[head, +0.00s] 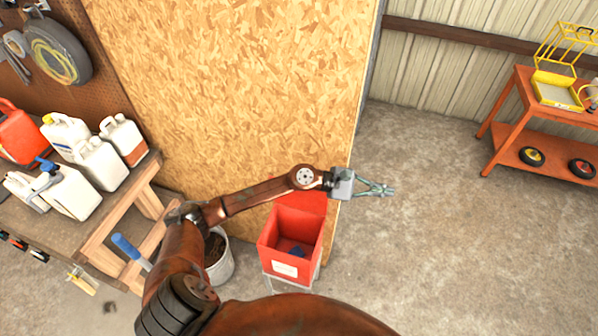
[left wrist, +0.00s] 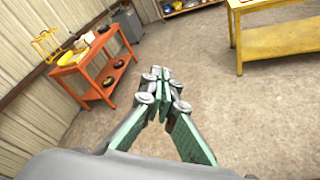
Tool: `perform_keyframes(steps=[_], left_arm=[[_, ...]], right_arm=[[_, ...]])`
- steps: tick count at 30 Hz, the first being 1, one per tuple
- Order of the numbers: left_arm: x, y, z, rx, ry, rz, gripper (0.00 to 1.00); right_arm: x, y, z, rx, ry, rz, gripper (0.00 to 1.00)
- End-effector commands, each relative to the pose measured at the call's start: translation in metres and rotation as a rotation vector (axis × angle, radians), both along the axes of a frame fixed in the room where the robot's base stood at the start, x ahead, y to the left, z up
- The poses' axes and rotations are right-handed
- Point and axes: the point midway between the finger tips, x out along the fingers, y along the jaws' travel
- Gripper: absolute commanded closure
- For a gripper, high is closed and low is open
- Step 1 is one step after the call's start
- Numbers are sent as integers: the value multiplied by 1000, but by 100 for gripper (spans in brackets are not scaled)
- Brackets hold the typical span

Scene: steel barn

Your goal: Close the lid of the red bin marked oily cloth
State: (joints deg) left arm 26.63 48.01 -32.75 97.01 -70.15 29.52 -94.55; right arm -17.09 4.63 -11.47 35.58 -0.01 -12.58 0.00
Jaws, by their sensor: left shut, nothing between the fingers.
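The red bin (head: 267,247) stands on the floor at the lower middle of the head view, by the end of the chipboard wall. It has a white label on its front, too small to read. Its lid (head: 312,202) is raised at the back, and dark blue cloth (head: 296,251) shows inside. My left arm passes over the bin and hides part of the lid. My left gripper (head: 388,190) is shut and empty, to the right of the lid and apart from it. It also shows shut in the left wrist view (left wrist: 160,75). My right gripper is not in view.
A workbench (head: 140,178) with several jugs stands at the left. A white bucket (head: 222,266) is just left of the bin. An orange cart (head: 508,119) stands at the right, and a yellow table (left wrist: 280,40) shows in the left wrist view. The floor right of the bin is clear.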

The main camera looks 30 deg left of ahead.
Motion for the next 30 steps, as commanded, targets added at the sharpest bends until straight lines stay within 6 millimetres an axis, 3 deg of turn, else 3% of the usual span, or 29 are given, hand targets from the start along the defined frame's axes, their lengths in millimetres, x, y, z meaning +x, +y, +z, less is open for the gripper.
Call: perform_keyframes(steps=[2, 5, 6, 9, 12, 15, 20, 30], left_arm=[[4, 24, -23, 368, -171, -169, 100], [11, 87, -50, 794, -310, -380, 100], [15, 119, -56, 945, -338, -458, 100], [23, 199, -53, 1255, -354, -626, 100], [24, 262, -40, 1452, -321, -748, 100], [23, 299, -29, 1555, -289, -819, 100], [22, 317, -30, 1600, -265, -859, 100], [37, 318, -85, 1592, -266, -858, 100]], right_arm=[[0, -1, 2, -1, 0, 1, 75], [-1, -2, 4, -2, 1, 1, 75], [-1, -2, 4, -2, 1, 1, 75], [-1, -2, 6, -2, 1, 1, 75], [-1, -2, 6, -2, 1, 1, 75], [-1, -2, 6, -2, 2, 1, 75], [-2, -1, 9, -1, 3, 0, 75], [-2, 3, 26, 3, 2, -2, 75]])
